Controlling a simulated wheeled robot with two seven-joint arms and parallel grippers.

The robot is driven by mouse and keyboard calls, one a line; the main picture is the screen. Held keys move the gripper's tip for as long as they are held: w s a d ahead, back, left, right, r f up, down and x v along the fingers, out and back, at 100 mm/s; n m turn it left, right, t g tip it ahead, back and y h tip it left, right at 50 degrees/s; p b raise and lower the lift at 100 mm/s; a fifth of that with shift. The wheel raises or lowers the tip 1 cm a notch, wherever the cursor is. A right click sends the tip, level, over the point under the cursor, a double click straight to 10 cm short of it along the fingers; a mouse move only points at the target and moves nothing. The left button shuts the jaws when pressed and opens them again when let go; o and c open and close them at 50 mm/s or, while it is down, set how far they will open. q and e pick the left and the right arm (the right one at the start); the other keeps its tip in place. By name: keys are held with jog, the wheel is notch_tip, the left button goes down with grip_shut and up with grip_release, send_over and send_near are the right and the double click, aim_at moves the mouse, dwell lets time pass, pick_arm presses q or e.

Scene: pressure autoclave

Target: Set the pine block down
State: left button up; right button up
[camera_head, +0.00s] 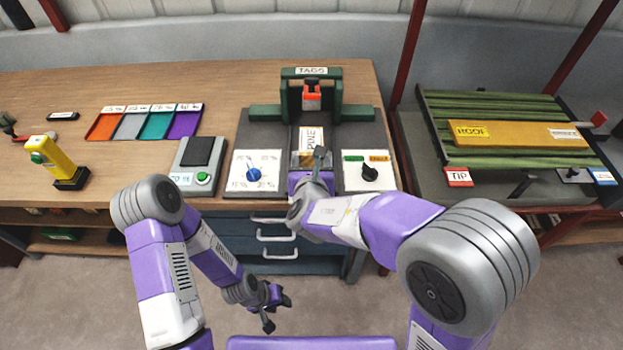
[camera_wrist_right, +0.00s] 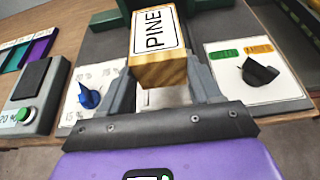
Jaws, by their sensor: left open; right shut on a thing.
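The pine block (camera_head: 307,160) is wood-coloured with a white label reading PINE. It also shows large in the right wrist view (camera_wrist_right: 160,72). My right gripper (camera_head: 312,163) is shut on its near end, with one finger on each side in the wrist view (camera_wrist_right: 164,82). The block lies between the blue-knob panel and the black-knob panel, in front of the green TAGS press (camera_head: 311,95). I cannot tell whether its underside touches the dark base (camera_head: 271,131). My left gripper (camera_head: 270,305) is open and empty, low in front of the bench.
The blue-knob panel (camera_head: 257,160) and black-knob panel (camera_head: 370,158) flank my right gripper closely. A scale-like box (camera_head: 197,163), colour trays (camera_head: 145,122) and a yellow device (camera_head: 56,160) stand left. A yellow ROOF bar (camera_head: 517,134) lies on green slats at right.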

jog(key=shift+f+b, duration=0.95)
jog(key=shift+f, duration=1.45)
jog(key=shift+f, duration=0.1)
jog(key=o, duration=1.2)
